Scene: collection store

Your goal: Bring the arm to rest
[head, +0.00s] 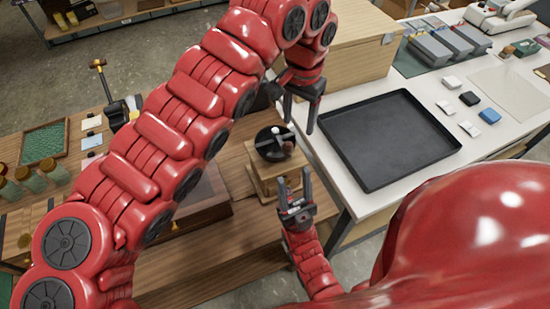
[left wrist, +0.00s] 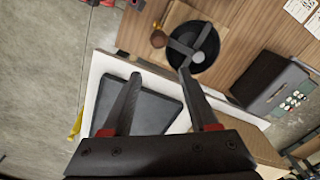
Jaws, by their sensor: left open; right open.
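My left arm reaches in from the left, over the wooden bench. Its gripper (head: 299,112) points down, open and empty, between the wooden box and the small stand. In the left wrist view its two fingers (left wrist: 159,77) are spread with nothing between them. My right gripper (head: 293,180) is lower in the head view, pointing up the picture, open and empty. It is close to the small wooden stand (head: 262,180), which bears a round black dish (head: 268,153). The dish also shows in the left wrist view (left wrist: 205,67).
A black tray (head: 388,139) lies on the white table (head: 350,202) at right. A large wooden box (head: 350,50) stands behind it. Grey boxes (head: 430,50) and small blocks lie farther right. A hammer (head: 103,80), green tray (head: 43,143) and jars (head: 30,178) are at left.

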